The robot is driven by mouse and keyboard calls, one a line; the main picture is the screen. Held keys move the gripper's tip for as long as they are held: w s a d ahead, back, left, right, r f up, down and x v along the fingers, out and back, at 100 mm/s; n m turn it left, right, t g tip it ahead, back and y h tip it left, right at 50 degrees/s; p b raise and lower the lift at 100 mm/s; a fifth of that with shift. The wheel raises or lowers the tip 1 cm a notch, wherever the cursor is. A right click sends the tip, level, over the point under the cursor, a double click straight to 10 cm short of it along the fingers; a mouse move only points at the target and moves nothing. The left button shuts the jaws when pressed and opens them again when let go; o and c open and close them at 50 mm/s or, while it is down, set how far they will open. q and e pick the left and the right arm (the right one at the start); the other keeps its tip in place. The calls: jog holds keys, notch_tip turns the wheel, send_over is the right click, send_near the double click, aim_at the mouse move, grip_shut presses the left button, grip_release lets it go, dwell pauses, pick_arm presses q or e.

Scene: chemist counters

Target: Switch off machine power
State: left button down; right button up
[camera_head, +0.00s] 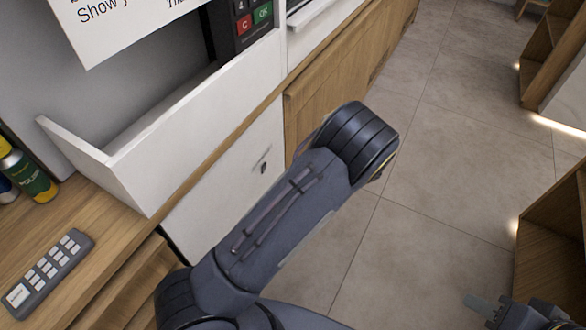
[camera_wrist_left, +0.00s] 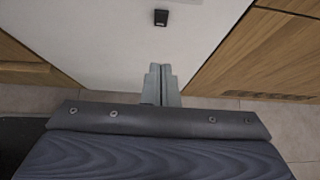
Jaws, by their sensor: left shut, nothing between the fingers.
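A dark payment terminal (camera_head: 240,22) with number keys, a red C key and a green OK key shows at the top of the head view, its upper part cut off. In the left wrist view, a small black fitting (camera_wrist_left: 161,17) sits on a white panel; I cannot tell whether it is a switch. My left gripper (camera_wrist_left: 161,70) is shut and empty, its tips in front of the white panel, below the fitting in the picture. It is hidden in the head view. My right gripper (camera_head: 480,306) is at the lower right; its opening is unclear.
A grey remote-like keypad (camera_head: 45,272) lies on the wooden counter (camera_head: 85,238) at left, near bottles (camera_head: 27,172). A white upright board (camera_head: 165,158) edges the counter. Wooden shelves (camera_head: 548,235) stand at right. The tiled floor (camera_head: 440,165) between is clear.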

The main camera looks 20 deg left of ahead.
aim_at(265, 167)
pick_arm(q)
jog(key=shift+w+a+f, duration=0.1)
jog(key=shift+a+f, duration=0.7)
jog(key=shift+a, duration=1)
jog(key=shift+w+a+f, duration=0.15)
jog(key=shift+a+f, duration=0.6)
jog(key=shift+a, duration=1)
jog(key=shift+w+a+f, duration=0.1)
jog(key=shift+a+f, duration=0.7)
jog(key=shift+a, duration=1)
jog(key=shift+a+r+h+p, duration=0.25)
jog(key=shift+a+h+p, duration=0.15)
jog(key=shift+p, duration=0.25)
jog(key=shift+f, duration=0.2)
jog(key=shift+d+r, duration=0.1)
jog(key=shift+r, duration=0.1)
